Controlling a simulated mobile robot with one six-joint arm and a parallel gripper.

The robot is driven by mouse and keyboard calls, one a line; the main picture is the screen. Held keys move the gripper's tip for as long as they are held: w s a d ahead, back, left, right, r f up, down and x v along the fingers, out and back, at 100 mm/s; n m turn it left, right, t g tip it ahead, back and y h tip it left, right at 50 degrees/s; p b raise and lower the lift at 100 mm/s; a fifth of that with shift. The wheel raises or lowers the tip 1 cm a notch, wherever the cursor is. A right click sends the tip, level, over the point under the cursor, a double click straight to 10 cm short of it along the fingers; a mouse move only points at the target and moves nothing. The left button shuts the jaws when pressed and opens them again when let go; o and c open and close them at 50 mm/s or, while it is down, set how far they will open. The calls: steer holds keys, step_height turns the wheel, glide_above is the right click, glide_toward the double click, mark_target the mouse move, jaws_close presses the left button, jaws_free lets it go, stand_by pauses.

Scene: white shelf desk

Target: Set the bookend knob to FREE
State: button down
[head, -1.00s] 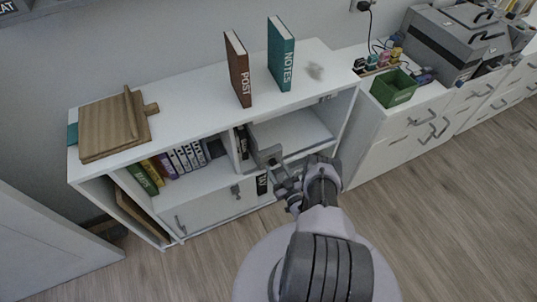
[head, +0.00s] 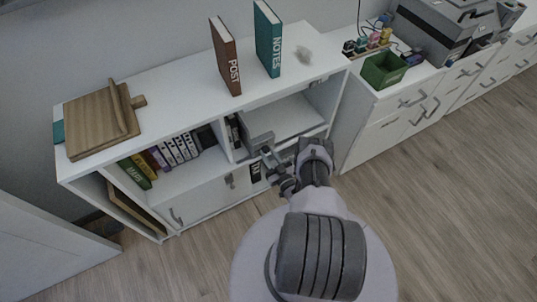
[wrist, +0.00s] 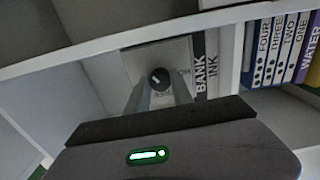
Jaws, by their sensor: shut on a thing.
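Small lettering sits just right of the knob, too blurred to read in full. My gripper (wrist: 160,92) is shut on the knob, one finger on each side of it. In the head view my gripper (head: 269,157) is at the front of the bookend, and the knob is hidden.
Books marked BANK (wrist: 200,72) and INK (wrist: 212,65) stand right beside the bookend in the wrist view.

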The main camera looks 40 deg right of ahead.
steer(key=n, duration=0.4)
steer(key=shift+r, duration=0.1)
steer(key=n, duration=0.4)
steer(key=shift+w, duration=0.1)
steer(key=n, duration=0.3)
steer(key=shift+d+n, duration=0.1)
steer(key=shift+n, duration=0.2)
steer(key=n, duration=0.3)
steer(key=shift+r+n, duration=0.1)
steer(key=shift+n, duration=0.2)
steer(key=n, duration=1.4)
steer(key=shift+r, duration=0.1)
